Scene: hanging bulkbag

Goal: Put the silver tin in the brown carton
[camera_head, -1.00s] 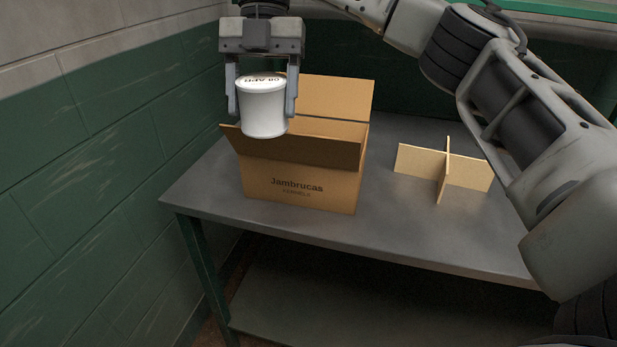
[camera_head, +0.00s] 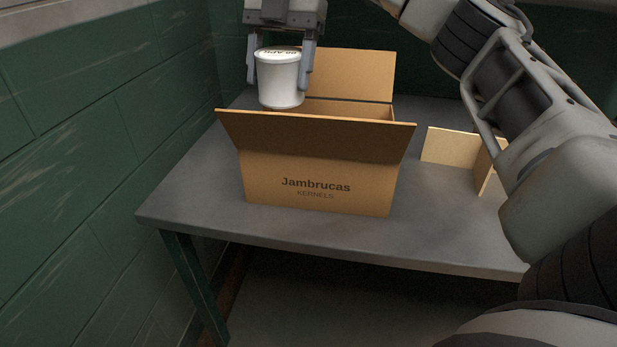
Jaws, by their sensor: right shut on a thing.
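The silver tin (camera_head: 280,86) looks whitish, with dark lettering on its lid. My right gripper (camera_head: 279,76) is shut on it, one finger at each side, and holds it upright. The brown carton (camera_head: 316,182), marked "Jambrucas KERNELS", stands open on the table, with its front flap folded outward and its back flap raised. In the picture the tin is over the left part of the carton's opening, behind the front flap. The carton's inside is mostly hidden by the flap. My left gripper is out of view.
The grey table (camera_head: 215,185) has green legs. A cardboard divider (camera_head: 450,147) stands to the right of the carton, partly hidden by my right arm. A green wall (camera_head: 90,160) runs along the left. The table is bare left of the carton.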

